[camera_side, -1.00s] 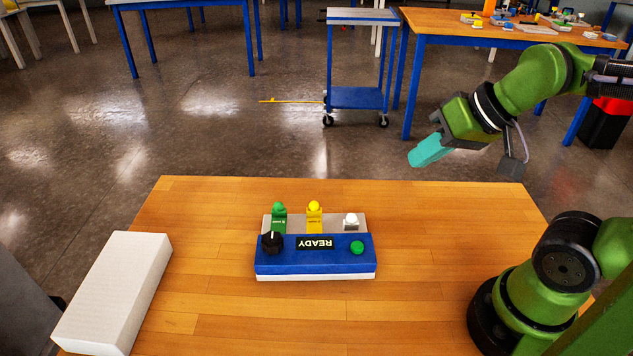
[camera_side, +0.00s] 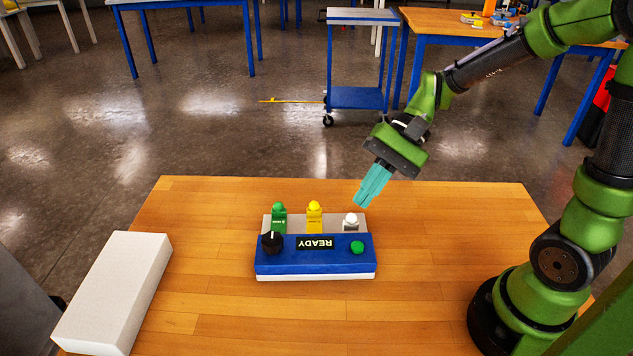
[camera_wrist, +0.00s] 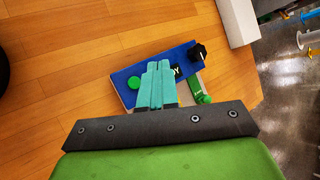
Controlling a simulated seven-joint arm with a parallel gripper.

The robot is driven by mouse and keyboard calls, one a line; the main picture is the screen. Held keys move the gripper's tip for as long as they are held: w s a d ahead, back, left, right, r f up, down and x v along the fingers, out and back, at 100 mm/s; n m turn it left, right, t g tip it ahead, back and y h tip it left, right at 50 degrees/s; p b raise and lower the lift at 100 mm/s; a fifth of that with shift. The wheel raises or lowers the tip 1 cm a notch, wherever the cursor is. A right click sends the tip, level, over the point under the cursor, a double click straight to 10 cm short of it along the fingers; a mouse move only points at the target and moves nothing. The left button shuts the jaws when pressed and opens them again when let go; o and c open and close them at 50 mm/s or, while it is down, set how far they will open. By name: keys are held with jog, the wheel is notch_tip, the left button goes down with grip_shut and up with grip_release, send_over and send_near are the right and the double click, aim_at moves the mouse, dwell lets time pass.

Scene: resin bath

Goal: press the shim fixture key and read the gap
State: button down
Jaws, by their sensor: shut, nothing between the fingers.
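The blue fixture (camera_side: 300,262) sits on the wooden table, with a dark display (camera_side: 315,243) that reads READY, upside down in the side view. A green round button (camera_side: 357,247) is on its right and a black knob (camera_side: 271,243) on its left. Behind are a green piece (camera_side: 279,217), a yellow piece (camera_side: 314,215) and a white piece (camera_side: 350,222) on a grey strip. My gripper (camera_side: 363,204), with teal fingers, is shut and empty, apparently above the white piece. In the wrist view my gripper (camera_wrist: 158,66) covers part of the fixture (camera_wrist: 140,72); the yellow and white pieces are hidden there.
A long white block (camera_side: 118,290) lies at the table's left edge. The wooden table (camera_side: 400,310) is clear in front of the fixture and to its right, up to my arm's base. A blue cart (camera_side: 355,98) stands on the floor behind.

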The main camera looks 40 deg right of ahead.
aim_at(362, 244)
dwell(0.3)
jog(key=shift+f, duration=4.4)
jog(key=shift+f, duration=0.15)
jog(key=shift+f, duration=0.3)
jog(key=shift+f, duration=0.5)
jog(key=shift+r, duration=0.95)
jog(key=shift+r, duration=2.5)
